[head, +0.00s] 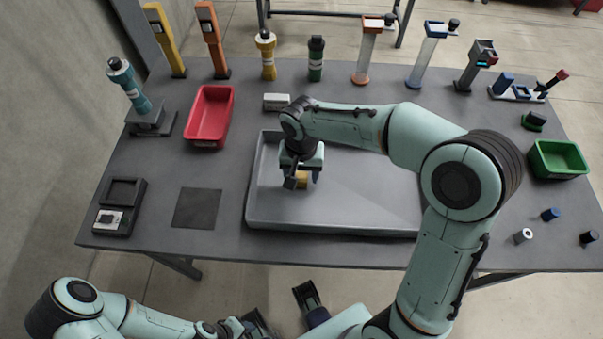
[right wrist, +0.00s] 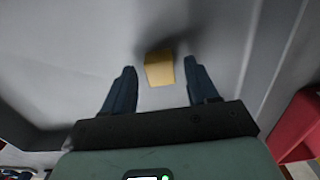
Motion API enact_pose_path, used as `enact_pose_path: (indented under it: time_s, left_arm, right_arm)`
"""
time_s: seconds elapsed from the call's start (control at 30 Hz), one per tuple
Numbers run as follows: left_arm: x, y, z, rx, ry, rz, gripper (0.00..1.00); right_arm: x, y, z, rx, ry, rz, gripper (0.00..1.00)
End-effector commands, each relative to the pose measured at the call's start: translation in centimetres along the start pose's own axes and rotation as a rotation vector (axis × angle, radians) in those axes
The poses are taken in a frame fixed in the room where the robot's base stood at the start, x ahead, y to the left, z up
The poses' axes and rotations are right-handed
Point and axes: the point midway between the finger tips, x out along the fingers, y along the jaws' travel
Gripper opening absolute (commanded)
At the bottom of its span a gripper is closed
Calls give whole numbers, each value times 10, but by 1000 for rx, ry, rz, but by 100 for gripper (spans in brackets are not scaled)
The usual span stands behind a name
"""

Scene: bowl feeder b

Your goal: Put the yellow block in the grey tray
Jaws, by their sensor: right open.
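The yellow block (head: 302,180) is in the left part of the grey tray (head: 330,222). My right gripper (head: 302,177) is over the tray and points down at the block, partly hiding it. In the right wrist view, my right gripper (right wrist: 160,76) is open. The yellow block (right wrist: 159,68) lies between the lines of its two fingers, near the tips, with a gap on each side. My left gripper (head: 258,325) is low at the bottom edge of the head view, away from the table; its jaw opening is unclear.
A red bin (head: 209,117) stands left of the tray, and a white-grey box (head: 277,102) stands behind it. A dark square mat (head: 197,208) lies to the left. A green bin (head: 558,160) is at the far right. Several upright devices line the back edge.

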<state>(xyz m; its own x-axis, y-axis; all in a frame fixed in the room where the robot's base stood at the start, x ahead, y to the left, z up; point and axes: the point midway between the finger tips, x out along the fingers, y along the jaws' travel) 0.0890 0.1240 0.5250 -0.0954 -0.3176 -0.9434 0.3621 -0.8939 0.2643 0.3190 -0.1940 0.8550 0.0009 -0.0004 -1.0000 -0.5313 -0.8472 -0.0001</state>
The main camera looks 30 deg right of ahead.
Motion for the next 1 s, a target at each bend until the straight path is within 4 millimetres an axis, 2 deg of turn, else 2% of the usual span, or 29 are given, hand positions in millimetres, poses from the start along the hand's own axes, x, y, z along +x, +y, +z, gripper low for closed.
enact_pose_path:
  time_s: [0.3, 0.5, 0.7, 1.0]
  left_arm:
    - [-9, 1, 4, -2, -14, -3, 43]
    - [-13, 2, 6, -2, -18, -5, 43]
    - [-14, 2, 6, -2, -18, -5, 43]
    - [-14, 2, 6, -2, -18, -4, 43]
  right_arm:
    - [-70, -1, 0, -1, 4, -4, 58]
    - [-101, 0, 0, -1, 3, -2, 58]
    - [-110, 0, 0, -2, 1, 0, 58]
    - [-110, 0, 0, -1, 0, 0, 58]
